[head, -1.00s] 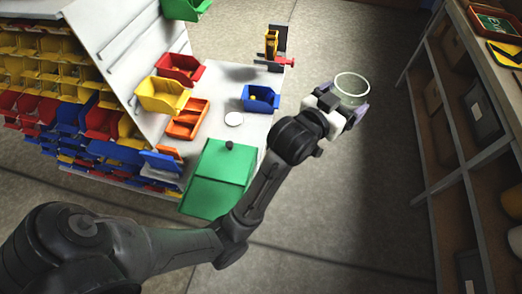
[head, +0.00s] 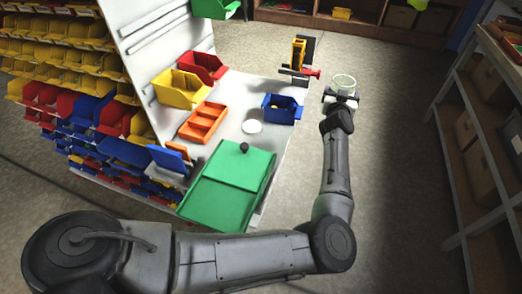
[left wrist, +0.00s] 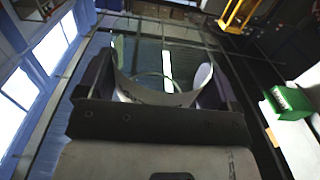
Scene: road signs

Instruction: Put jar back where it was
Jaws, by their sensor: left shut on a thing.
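The jar (head: 344,82) is clear glass with a pale round rim. My left gripper (head: 341,95) is shut on it and holds it in the air, past the right edge of the grey workbench (head: 238,100) in the head view. In the left wrist view the see-through jar (left wrist: 165,84) sits between the two dark fingers of the left gripper (left wrist: 155,88). My right gripper is not in view.
Wooden shelves (head: 480,150) stand at the right. The floor between is clear.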

